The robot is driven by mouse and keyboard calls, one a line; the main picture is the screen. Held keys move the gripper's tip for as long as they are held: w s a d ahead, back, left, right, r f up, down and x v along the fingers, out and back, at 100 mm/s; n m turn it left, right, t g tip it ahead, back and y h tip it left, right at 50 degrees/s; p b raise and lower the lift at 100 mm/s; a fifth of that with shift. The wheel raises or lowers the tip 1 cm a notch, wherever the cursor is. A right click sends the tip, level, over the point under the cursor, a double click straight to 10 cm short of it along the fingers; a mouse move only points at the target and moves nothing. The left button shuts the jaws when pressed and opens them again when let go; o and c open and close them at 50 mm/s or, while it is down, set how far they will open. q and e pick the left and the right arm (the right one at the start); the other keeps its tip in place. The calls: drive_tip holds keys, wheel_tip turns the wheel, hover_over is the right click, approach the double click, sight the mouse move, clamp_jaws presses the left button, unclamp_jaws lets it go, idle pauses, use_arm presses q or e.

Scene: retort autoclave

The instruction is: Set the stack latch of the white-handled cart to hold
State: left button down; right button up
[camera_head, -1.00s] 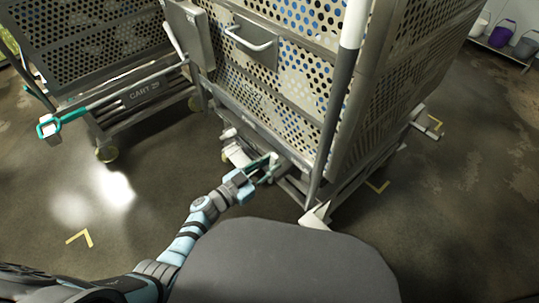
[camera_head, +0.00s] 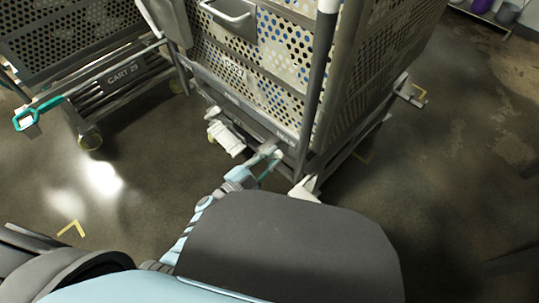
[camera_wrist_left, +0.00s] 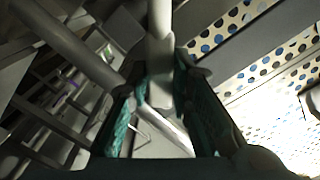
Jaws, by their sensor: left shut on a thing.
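The white-handled cart is the perforated metal cart (camera_head: 265,75) in the middle of the head view, with a white-topped upright bar (camera_head: 328,8). My left gripper (camera_head: 266,163) is low at the cart's near bottom edge. In the left wrist view the teal-padded fingers of this gripper (camera_wrist_left: 160,118) are closed around a pale bar (camera_wrist_left: 160,55), apparently the stack latch lever. In the head view the gripper largely hides that part. I cannot tell the latch's setting. My right gripper is not in view.
A second cart (camera_head: 65,35), with a teal-ended handle (camera_head: 27,118), stands at the left. A white fitting (camera_head: 228,139) and a white corner piece (camera_head: 305,188) are near the cart's base. Buckets (camera_head: 507,13) stand at the far right. The floor at right is clear.

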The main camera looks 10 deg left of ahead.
use_arm(q)
drive_tip(key=shift+s+f, duration=0.15)
drive_tip(key=shift+f, duration=0.1)
drive_tip(key=c, duration=1.4)
unclamp_jaws()
drive_tip(key=shift+c, duration=0.2)
drive_tip(key=shift+r, duration=0.1)
drive_tip(key=shift+s+a, duration=0.1)
drive_tip(key=v, duration=1.1)
drive_tip(key=shift+s+a, duration=0.25)
drive_tip(key=shift+s, duration=0.1)
